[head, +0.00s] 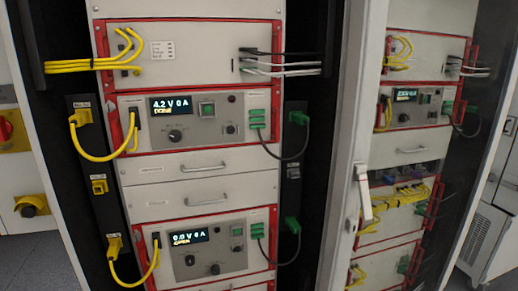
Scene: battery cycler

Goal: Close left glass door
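A tall white door frame (374,100) with a light-coloured lever handle (362,192) stands right of centre. Through the opening to its right, a second equipment rack (412,157) shows; I cannot tell whether clear glass lies in front of it. The cabinet bay (190,165) in the middle and left stands uncovered, with its front panels in plain sight. I cannot tell whether the framed panel is the left glass door, or whether it is swung open or shut. Neither of my grippers is in view.
The bay holds modules with lit displays (171,105), drawers (205,197), yellow cables (92,65) and green plugs (298,118). A yellow box with a red knob (8,131) is at the left edge. A white vented unit (482,238) stands at the far right.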

